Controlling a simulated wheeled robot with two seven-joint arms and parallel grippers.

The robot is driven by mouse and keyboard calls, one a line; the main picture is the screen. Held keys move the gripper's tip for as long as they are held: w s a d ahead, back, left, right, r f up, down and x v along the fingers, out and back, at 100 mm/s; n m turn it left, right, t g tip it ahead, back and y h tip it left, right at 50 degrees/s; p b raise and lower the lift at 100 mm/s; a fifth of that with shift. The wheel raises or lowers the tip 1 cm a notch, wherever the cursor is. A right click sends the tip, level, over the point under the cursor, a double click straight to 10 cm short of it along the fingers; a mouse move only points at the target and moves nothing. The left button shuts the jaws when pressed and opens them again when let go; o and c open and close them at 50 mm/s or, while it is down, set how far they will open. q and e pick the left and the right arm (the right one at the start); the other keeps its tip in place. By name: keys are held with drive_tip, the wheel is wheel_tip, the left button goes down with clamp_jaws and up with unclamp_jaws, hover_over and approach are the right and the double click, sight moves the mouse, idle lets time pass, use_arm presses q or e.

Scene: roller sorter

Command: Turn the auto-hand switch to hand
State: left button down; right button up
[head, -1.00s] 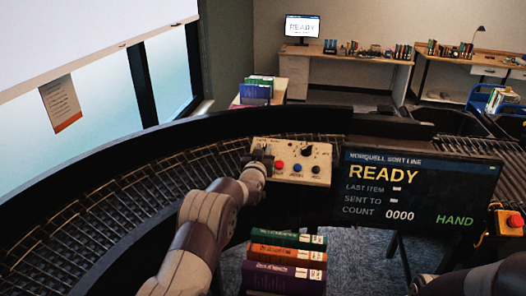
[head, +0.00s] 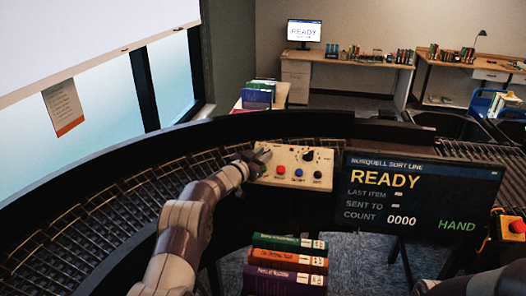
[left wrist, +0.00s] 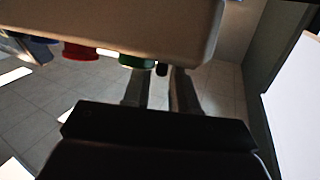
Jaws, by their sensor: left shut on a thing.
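The cream control box (head: 330,170) stands at the sorter's inner edge. It carries a red button (head: 280,171), a blue button (head: 298,174), a black button (head: 317,175) and a black knob (head: 308,156). My left gripper (head: 262,155) is at the box's left end and covers part of it. In the left wrist view, its fingers (left wrist: 162,88) are shut around a small dark switch piece (left wrist: 162,69) beside a green button (left wrist: 133,62). Its label and exact setting cannot be read. The display (head: 420,195) reads READY and a green HAND. My right gripper is out of view.
The curved roller conveyor (head: 110,205) runs around the box. A stack of books (head: 287,262) stands below the box. A red stop button (head: 516,226) is at the far right. Desks with books are at the back.

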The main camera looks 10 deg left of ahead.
use_arm(q)
drive_tip(key=shift+a+r+m+h+p, duration=0.1)
drive_tip(key=shift+m+h+p, duration=0.3)
drive_tip(key=shift+m+h, duration=0.1)
drive_tip(key=shift+g, duration=0.4)
drive_tip(key=c, duration=1.2)
unclamp_jaws()
drive_tip(key=shift+o, duration=0.2)
drive_tip(key=shift+s, duration=0.1)
drive_tip(key=shift+s+a+b, duration=0.2)
drive_tip(key=shift+b, duration=0.1)
drive_tip(key=b+v, duration=0.5)
drive_tip(key=v, duration=0.7)
